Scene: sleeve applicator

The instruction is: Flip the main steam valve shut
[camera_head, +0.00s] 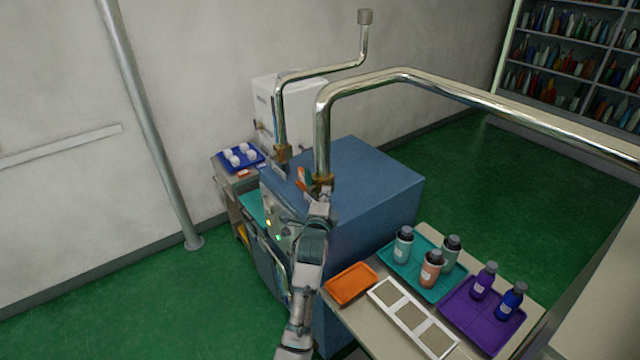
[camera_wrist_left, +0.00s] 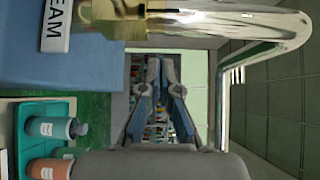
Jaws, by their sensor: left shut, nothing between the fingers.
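The main steam valve is a brass fitting (camera_head: 323,181) at the foot of the thick chrome pipe, on top of the blue machine. An orange handle (camera_head: 302,181) stands tilted just left of the fitting. My left gripper (camera_head: 319,198) is shut and empty, in front of the fitting and right of the handle; I cannot tell whether it touches either. In the left wrist view, the fingers (camera_wrist_left: 161,68) are close together, with the brass fitting (camera_wrist_left: 110,22) and a white plate reading "EAM" (camera_wrist_left: 57,25) at upper left. The handle is not visible there. My right gripper is not in view.
The blue machine (camera_head: 375,185) carries a thinner chrome pipe (camera_head: 279,115) behind the valve. The thick pipe (camera_head: 480,97) runs overhead to the right. A table at lower right holds bottles on a teal tray (camera_head: 400,270) and a purple tray (camera_head: 470,325), plus an orange tray (camera_head: 351,283).

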